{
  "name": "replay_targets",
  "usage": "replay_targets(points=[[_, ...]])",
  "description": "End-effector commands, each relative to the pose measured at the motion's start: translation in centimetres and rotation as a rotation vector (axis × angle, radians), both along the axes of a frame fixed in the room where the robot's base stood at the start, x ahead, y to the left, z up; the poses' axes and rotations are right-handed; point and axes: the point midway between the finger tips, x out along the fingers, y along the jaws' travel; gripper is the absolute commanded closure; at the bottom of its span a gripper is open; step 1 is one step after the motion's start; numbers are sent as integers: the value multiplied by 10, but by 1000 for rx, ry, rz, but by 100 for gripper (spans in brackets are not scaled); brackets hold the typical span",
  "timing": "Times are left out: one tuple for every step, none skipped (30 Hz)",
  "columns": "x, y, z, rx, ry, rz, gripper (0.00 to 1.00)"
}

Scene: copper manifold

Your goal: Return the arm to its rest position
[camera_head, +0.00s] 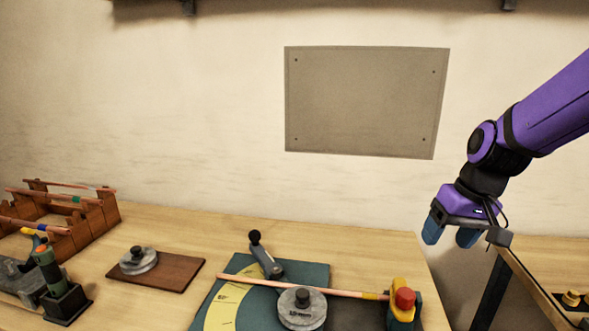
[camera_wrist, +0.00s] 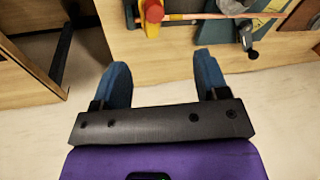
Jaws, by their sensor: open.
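My gripper (camera_head: 452,229) is open and empty, with two blue fingers pointing down beside the right edge of the wooden bench. It also shows in the wrist view (camera_wrist: 160,84), with its fingers apart and nothing between them. My purple arm reaches in from the upper right. The gripper is to the right of the bending tool and appears apart from it. A copper tube (camera_head: 330,290) lies across the bending tool (camera_head: 302,308), ending near a yellow block with a red knob (camera_head: 404,298).
A wooden rack (camera_head: 98,218) with copper tubes stands at the left. A round former (camera_head: 139,260) sits on a brown board (camera_head: 180,272). A second table (camera_head: 560,255) with brass fittings (camera_head: 571,297) stands at the right, across a gap. A grey panel (camera_head: 365,102) is on the wall.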

Motion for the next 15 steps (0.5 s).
replay_targets(points=[[-10, -1, 13, -3, -26, 0, 32], [-16, -1, 19, -7, -37, -1, 32], [-23, -2, 27, -12, -52, -2, 32], [-29, -3, 33, -16, -64, -4, 32], [-35, -3, 38, -21, -75, -5, 32], [-43, -4, 45, -26, -91, -7, 32], [-49, -4, 50, -33, -102, -8, 32], [-55, -5, 55, -37, -114, -10, 32], [-63, -6, 61, -45, -129, -13, 32], [-69, -7, 66, -52, -141, -16, 32], [-76, -7, 70, -57, -153, -18, 32], [-84, -8, 75, -67, -170, -22, 32], [-90, -9, 79, -75, -182, -26, 32], [-97, -9, 83, -81, -194, -29, 32], [-105, -10, 87, -92, -210, -34, 32]])
